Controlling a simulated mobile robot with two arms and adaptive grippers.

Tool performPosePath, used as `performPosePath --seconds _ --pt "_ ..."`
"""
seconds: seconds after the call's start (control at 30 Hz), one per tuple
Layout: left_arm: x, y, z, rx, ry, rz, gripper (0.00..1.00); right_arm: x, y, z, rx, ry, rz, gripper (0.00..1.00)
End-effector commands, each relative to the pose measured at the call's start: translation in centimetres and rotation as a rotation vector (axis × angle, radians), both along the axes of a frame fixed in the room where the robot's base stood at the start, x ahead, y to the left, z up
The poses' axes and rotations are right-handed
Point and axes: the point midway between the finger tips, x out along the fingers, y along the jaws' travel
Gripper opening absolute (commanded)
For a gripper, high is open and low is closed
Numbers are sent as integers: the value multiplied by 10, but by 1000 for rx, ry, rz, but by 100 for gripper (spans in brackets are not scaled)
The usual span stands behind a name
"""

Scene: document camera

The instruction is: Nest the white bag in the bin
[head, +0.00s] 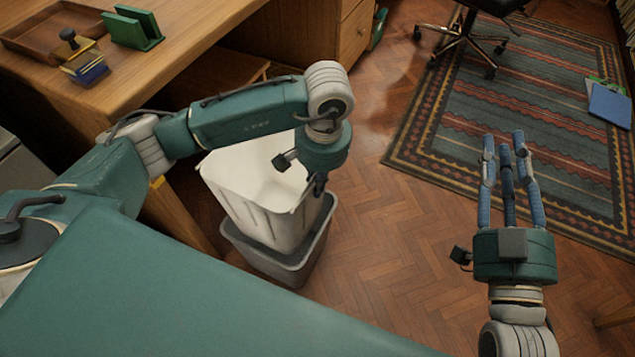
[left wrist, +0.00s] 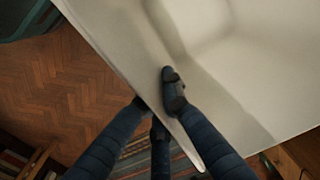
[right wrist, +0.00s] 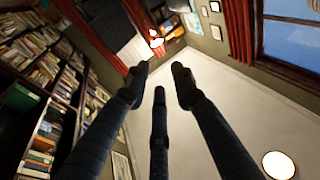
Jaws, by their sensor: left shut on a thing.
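The white bag (head: 248,200) is an open-topped, box-like liner with ribbed sides. Its lower end appears to sit inside the grey bin (head: 280,268) on the floor, and most of it rises above the bin's rim. My left gripper (head: 317,185) is shut on the bag's right edge. In the left wrist view the left gripper (left wrist: 165,100) has its fingers on both sides of the white bag's wall (left wrist: 115,45). The bag hides much of the bin's inside. My right gripper (head: 509,150) is open and empty, fingers pointing up, away from the bin; its spread fingers (right wrist: 160,85) show in the right wrist view.
A wooden desk (head: 200,35) stands at the upper left, close to the bag, with a tray (head: 15,40) and a green holder (head: 132,30) on it. A patterned rug (head: 450,130) and a wheeled chair (head: 465,35) are to the right. Parquet floor right of the bin is clear.

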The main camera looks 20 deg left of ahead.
Motion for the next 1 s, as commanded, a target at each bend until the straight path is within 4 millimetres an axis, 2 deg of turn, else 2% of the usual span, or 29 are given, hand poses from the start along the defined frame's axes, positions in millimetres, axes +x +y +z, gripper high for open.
performPosePath --seconds 1.0 --pt "0 0 -10 0 -1 0 0 -16 4 49 62 -223 17 25"
